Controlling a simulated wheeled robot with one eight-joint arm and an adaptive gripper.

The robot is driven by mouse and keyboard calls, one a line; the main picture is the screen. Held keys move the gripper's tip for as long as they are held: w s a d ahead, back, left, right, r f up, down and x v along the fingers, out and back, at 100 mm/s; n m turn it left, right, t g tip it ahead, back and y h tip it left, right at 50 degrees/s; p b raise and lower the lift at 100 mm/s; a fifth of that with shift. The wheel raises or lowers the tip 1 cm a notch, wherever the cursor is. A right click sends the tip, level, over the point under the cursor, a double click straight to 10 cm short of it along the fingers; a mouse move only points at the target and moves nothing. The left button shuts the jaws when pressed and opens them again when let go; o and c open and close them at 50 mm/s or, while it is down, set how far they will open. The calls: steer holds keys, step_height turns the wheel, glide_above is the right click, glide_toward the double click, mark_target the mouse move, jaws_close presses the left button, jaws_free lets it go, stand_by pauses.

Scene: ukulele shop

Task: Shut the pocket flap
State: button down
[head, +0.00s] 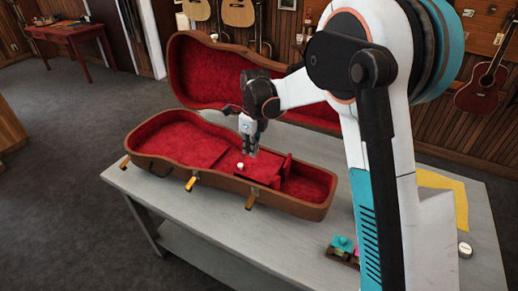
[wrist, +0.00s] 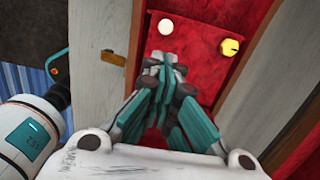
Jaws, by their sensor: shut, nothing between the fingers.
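The open case (head: 160,168) lies on a grey table and is lined in red. Its pocket (head: 262,172) is a raised red box inside the case, with a small white knob (head: 240,166) at its left side. A small red panel stands at the pocket's right end; I cannot tell whether it is the flap. In the wrist view a flat red panel (wrist: 190,12) carries the white knob (wrist: 166,26) and a yellow knob (wrist: 230,46). My gripper (head: 248,153) is shut and empty, pointing down close over the pocket; its fingertips (wrist: 164,58) are just below the white knob in the wrist view. Contact is unclear.
The case lid (head: 215,70) stands open behind the case. Yellow-and-black latches (head: 191,183) stick out along the front rim. Small colored items (head: 342,245), a white round item (head: 464,250) and a yellow sheet (head: 448,190) are on the table at right.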

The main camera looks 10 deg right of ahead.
mark_target(241, 165)
steer(key=w+a+f+b, duration=0.1)
steer(key=f, duration=0.1)
steer(key=w+a+f, duration=0.1)
steer(key=a+f, duration=0.1)
steer(key=shift+w+a+b, duration=0.1)
steer(key=shift+w+b, duration=0.05)
steer(key=shift+b, duration=0.2)
steer(key=shift+w+a+f+b, duration=0.15)
steer(key=shift+a+f+b, duration=0.05)
steer(key=shift+f, duration=0.3)
steer(key=shift+w+a+f+b, duration=0.15)
steer(key=shift+a+f, duration=0.05)
steer(key=shift+f, duration=0.3)
